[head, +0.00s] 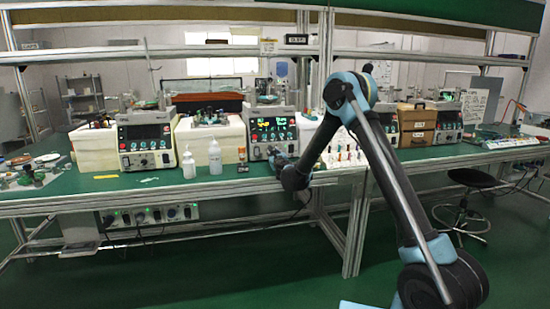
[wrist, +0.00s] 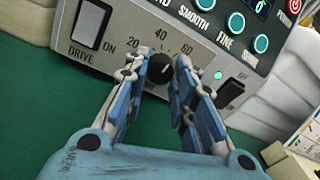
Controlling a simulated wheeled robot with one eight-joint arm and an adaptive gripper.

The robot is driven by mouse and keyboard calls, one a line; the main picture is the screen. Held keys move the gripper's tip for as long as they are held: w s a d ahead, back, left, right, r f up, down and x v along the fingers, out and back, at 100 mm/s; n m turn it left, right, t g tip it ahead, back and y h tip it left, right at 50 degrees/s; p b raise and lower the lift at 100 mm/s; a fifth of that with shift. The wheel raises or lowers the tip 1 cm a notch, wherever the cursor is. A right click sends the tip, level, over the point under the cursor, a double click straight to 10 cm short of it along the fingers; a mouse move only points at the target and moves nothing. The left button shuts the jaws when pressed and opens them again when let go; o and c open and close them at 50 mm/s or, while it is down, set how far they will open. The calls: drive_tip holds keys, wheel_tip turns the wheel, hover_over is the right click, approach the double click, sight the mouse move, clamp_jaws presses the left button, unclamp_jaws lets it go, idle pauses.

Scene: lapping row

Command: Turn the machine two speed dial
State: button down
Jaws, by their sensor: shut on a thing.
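The speed dial (wrist: 159,69) is a round black knob low on a grey machine panel in the wrist view, with 20, 40 and 60 printed around it. Its pointer direction is hard to make out. My gripper (wrist: 163,64) has one blue-padded finger on each side of the dial and is shut on it. In the head view, my gripper (head: 281,160) is at the lower front of the second machine from the left (head: 271,124), whose display is lit. The dial is hidden there behind my gripper.
On the panel, a DRIVE rocker switch (wrist: 90,22) is left of the dial and another switch (wrist: 230,92) with a green light is right. Two white bottles (head: 215,157) and a small dark-and-orange item (head: 242,160) stand left of my gripper on the green bench (head: 120,190).

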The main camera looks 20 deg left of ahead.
drive_tip(key=m, duration=0.3)
drive_tip(key=shift+w+m, duration=0.15)
drive_tip(key=shift+m, duration=0.15)
drive_tip(key=m, duration=0.3)
drive_tip(key=shift+d+r+m+g, duration=0.1)
drive_tip(key=shift+d+m+g, duration=0.05)
drive_tip(key=shift+m+g, duration=0.15)
drive_tip(key=m, duration=0.6)
drive_tip(key=shift+d+y, duration=0.15)
drive_tip(key=shift+y, duration=0.15)
drive_tip(key=c, duration=1.3)
unclamp_jaws()
drive_tip(key=shift+c, duration=0.2)
